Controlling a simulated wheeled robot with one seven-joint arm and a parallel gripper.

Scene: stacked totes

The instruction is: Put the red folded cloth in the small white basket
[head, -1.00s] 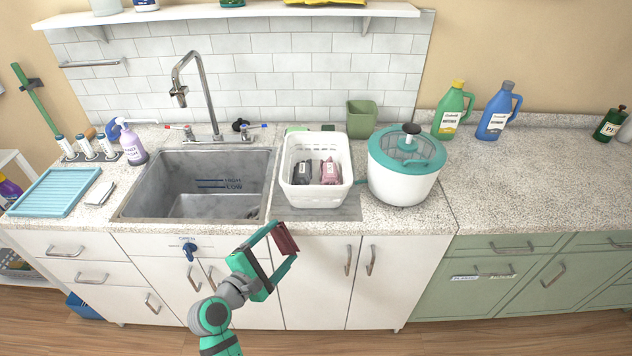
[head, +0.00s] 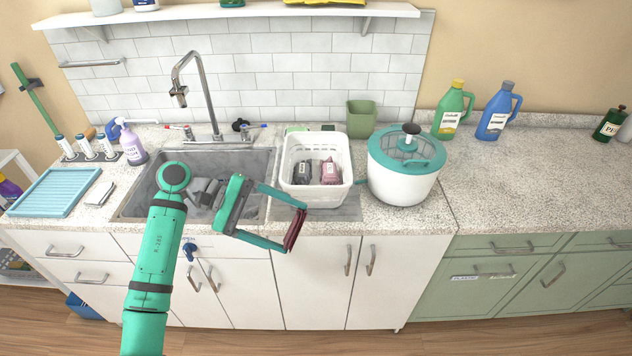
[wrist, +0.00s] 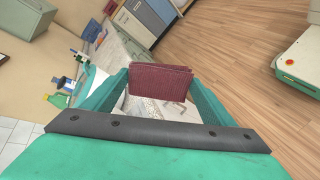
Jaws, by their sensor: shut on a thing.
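My gripper (head: 296,226) is shut on the red folded cloth (head: 294,230), which is dark red and held at the fingertips. In the head view the cloth shows in front of the counter's front edge, below and left of the basket. In the wrist view the cloth (wrist: 158,80) spans between the two fingers. The small white basket (head: 316,196) stands on the counter right of the sink. It holds a dark bundle (head: 302,171) and a pink bundle (head: 330,171) side by side, both with pale labels.
A white and teal salad spinner (head: 404,178) stands close to the basket's right. A green pot (head: 361,119) is behind it. The sink (head: 150,200) with its tall faucet (head: 190,75) lies to the left. The counter at right (head: 530,180) is mostly clear.

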